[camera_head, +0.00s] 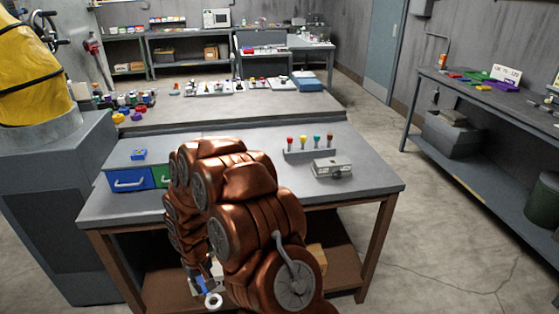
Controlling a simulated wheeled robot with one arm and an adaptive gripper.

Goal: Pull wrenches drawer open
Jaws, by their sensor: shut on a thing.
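A low grey drawer unit (118,160) sits at the left of the near workbench. Its blue drawer front (129,182) has a pale bar handle, and I see no clear gap around that front. A green drawer front (161,177) is beside it to the right, partly covered by my copper-coloured arm. Anything further right on the unit is hidden behind the arm. No label for wrenches is readable.
A small blue item (138,154) rests on the drawer unit. On the workbench (365,178), a rack of colourful-handled tools (309,150) and a grey metal box (332,167) stand right of my arm. A yellow-covered machine (35,75) is at left.

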